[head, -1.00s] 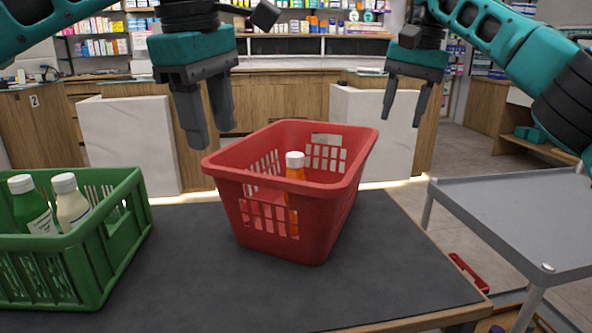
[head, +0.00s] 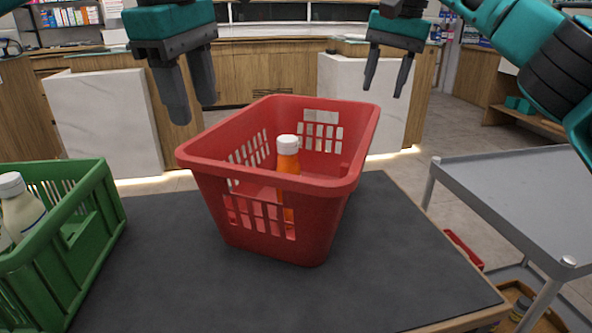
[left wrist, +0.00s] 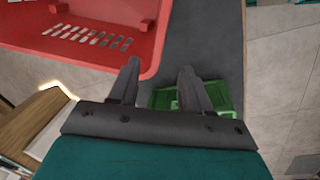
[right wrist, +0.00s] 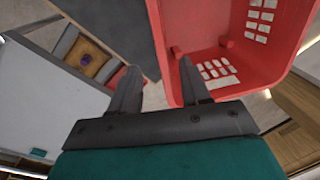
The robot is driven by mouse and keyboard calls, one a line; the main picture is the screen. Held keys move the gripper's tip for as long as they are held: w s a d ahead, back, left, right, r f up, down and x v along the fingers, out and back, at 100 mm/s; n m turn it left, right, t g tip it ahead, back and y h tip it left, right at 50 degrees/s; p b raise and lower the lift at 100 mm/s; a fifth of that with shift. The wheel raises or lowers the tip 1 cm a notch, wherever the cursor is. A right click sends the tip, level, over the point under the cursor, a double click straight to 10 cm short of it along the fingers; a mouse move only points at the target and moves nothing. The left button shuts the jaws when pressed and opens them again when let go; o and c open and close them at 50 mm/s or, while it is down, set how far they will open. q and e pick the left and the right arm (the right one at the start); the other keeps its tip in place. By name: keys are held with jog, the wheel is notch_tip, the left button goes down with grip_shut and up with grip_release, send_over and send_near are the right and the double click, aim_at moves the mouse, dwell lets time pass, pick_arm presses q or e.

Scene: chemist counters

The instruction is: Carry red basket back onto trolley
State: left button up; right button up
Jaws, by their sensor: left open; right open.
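The red basket (head: 270,215) stands upright on the dark tabletop, with an orange bottle with a white cap (head: 288,160) inside. My left gripper (head: 192,108) is open and empty, above and left of the basket's far left part. In the left wrist view its fingers (left wrist: 155,78) are beside the basket's edge (left wrist: 150,55). My right gripper (head: 386,85) is open and empty, above and right of the basket's far right corner. In the right wrist view one finger overlaps the basket's wall (right wrist: 160,50); contact cannot be told. The grey trolley (head: 500,180) stands at the right.
A green basket (head: 85,255) with a pale bottle (head: 20,205) stands at the left of the dark table (head: 160,265). A gap separates the table from the trolley. A small red item (head: 462,248) is low in that gap. Wooden counters (head: 250,75) stand behind.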

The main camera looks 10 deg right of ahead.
aim_at(210, 162)
pick_arm(q)
jog(key=f, duration=0.3)
jog(key=w+f, duration=0.1)
jog(key=f, duration=0.3)
jog(key=d+f, duration=0.1)
jog(key=f, duration=0.3)
jog(key=shift+w+f, duration=0.2)
jog(key=shift+w, duration=0.05)
pick_arm(e)
jog(key=f, duration=0.3)
jog(key=a+f, duration=0.1)
jog(key=f, duration=0.3)
jog(key=w+f, duration=0.1)
jog(key=f, duration=0.3)
jog(key=shift+a+f, duration=0.25)
pick_arm(q)
grip_shut()
pick_arm(e)
grip_shut()
pick_arm(q)
jog(key=shift+r, duration=0.1)
pick_arm(e)
jog(key=shift+r, duration=0.15)
